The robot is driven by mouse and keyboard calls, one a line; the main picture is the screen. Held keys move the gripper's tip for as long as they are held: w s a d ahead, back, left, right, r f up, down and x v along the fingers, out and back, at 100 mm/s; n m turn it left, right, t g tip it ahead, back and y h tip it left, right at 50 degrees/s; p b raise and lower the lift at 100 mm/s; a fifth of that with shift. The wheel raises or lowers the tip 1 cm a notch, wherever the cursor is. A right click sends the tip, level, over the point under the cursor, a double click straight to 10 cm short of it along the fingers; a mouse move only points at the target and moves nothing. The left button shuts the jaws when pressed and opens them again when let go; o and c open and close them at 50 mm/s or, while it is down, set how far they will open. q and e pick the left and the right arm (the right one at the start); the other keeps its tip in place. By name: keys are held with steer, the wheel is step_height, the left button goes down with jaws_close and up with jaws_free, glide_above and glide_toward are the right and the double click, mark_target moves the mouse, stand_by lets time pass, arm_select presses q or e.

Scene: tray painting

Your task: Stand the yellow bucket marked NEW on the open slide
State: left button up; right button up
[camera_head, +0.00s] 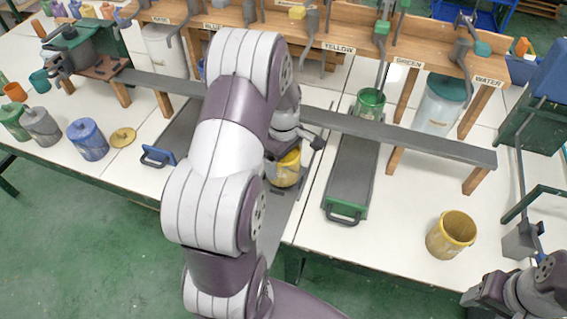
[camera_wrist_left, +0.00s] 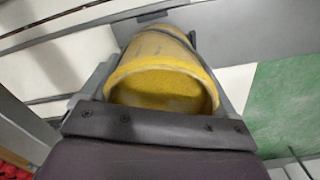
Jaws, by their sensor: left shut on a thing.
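My left gripper (camera_head: 290,153) is shut on a yellow bucket (camera_head: 287,172) under the YELLOW sign. In the left wrist view the bucket (camera_wrist_left: 160,88) sits between the fingers, its open mouth showing yellow inside. No NEW mark is visible on it. A grey slide (camera_head: 288,212) runs out below the bucket, partly hidden by my left arm. I cannot tell whether the bucket touches it. Another yellow bucket (camera_head: 440,238) stands upright on the white table at the right, its marking not readable. My right gripper (camera_head: 488,292) is at the lower right corner; its jaws are unclear.
A green-handled slide (camera_head: 347,190) holding a green bucket (camera_head: 370,103) lies to the right. A blue-handled slide (camera_head: 182,135) lies to the left. A grey rail (camera_head: 420,143) crosses above the table before the wooden rack (camera_head: 425,60). Several lidded pots stand at the left.

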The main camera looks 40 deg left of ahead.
arm_select(q)
steer(key=shift+a+f, duration=0.2)
steer(key=shift+f, duration=0.75)
steer(key=shift+d, duration=0.1)
steer(key=shift+f, duration=0.1)
steer(key=o, duration=1.2)
step_height(320, 180, up, 12)
steer(key=f, duration=0.1)
steer(key=s+d+m, duration=0.3)
steer(key=d+m, duration=0.2)
steer(key=s+d+m+t, duration=0.1)
steer(key=s+d+m, duration=0.2)
steer(key=d+m, duration=0.2)
steer(key=s+d+m, duration=0.4)
steer(key=d+m, duration=0.1)
steer(key=m, duration=0.2)
steer(key=shift+s+f+p, duration=0.1)
steer(key=shift+f+p, duration=0.2)
steer(key=shift+p, duration=0.1)
